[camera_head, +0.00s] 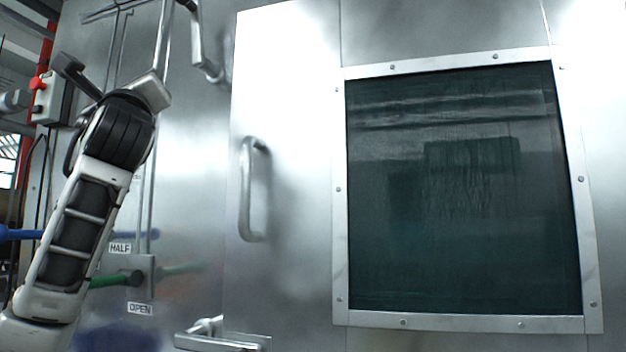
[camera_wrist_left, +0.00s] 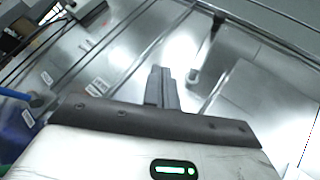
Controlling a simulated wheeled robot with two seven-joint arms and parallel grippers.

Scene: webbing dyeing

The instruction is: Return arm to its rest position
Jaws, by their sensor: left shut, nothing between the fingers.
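My left arm rises from the lower left of the head view, and its gripper (camera_head: 68,64) is at the top of it, raised and tilted in front of the steel wall. In the left wrist view the two dark fingers of this gripper (camera_wrist_left: 161,86) are together, with nothing between them. The gripper is apart from the door handle (camera_head: 253,190) and from the green lever (camera_head: 112,281). My right arm and gripper are not in view.
A steel door with a dark framed window (camera_head: 460,190) fills the right side. A lower latch (camera_head: 222,340), a red-and-grey switch box (camera_head: 48,98) and thin vertical pipes (camera_head: 162,45) are near my left arm. A blue lever (camera_head: 22,235) passes behind it.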

